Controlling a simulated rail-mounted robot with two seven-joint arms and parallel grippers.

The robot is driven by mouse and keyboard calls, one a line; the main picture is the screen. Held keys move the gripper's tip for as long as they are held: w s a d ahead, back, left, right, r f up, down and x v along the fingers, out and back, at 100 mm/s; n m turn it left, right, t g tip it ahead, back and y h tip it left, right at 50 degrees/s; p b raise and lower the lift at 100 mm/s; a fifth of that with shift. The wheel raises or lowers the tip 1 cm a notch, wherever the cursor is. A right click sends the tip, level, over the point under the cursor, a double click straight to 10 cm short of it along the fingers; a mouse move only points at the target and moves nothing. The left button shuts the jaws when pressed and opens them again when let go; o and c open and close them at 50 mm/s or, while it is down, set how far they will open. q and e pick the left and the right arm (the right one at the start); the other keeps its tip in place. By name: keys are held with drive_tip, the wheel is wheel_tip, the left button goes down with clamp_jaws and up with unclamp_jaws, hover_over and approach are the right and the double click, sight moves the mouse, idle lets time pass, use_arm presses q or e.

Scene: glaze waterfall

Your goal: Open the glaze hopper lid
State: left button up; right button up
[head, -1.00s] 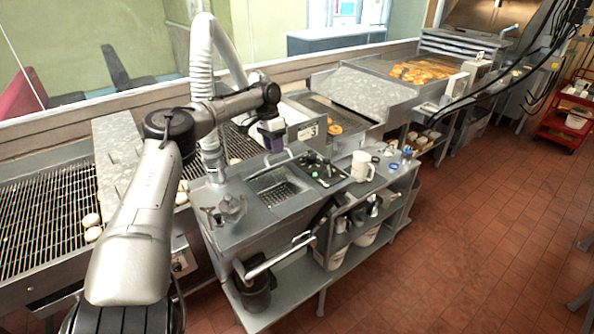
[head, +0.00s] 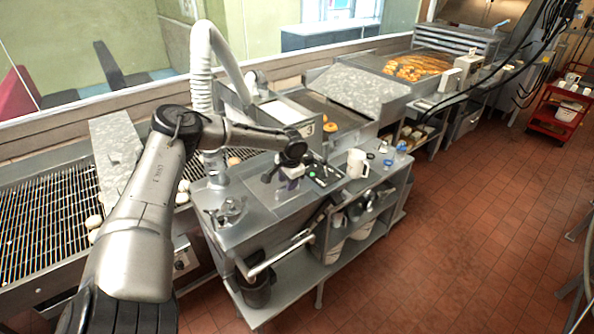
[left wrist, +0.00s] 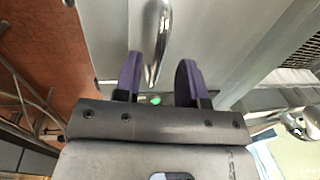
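My left gripper (head: 291,183) is low over the glaze station in the head view, above the grey metal hopper lid (head: 264,190). The lid looks flat and shut, though the arm and gripper cover part of it. In the left wrist view my two purple fingers (left wrist: 157,78) are spread apart. A shiny curved bar handle (left wrist: 155,40) shows between them on the grey metal lid (left wrist: 212,35). I cannot tell whether the fingers touch the handle. My right gripper is out of view.
A white pitcher (head: 357,163) stands just right of the gripper, beside a dark control panel (head: 322,174). A metal fitting (head: 228,211) sits at the station's left end. A ribbed hose (head: 200,75) rises behind. The red tile floor (head: 450,230) in front is clear.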

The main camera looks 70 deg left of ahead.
use_arm(q)
drive_tip(key=shift+d+f, duration=0.15)
drive_tip(key=shift+f, duration=0.15)
wheel_tip(320, 180, up, 14)
drive_tip(key=m+y+p, duration=0.1)
drive_tip(key=m+y, duration=0.1)
drive_tip(key=d+f+m+t+y, duration=0.2)
drive_tip(key=d+f+m+y, duration=0.3)
drive_tip(key=d+m, duration=0.1)
drive_tip(key=shift+w+d+f+t+y, duration=0.2)
drive_tip(key=shift+w+f+t+y, duration=0.1)
drive_tip(key=shift+w+t, duration=0.1)
idle(0.3)
idle(0.5)
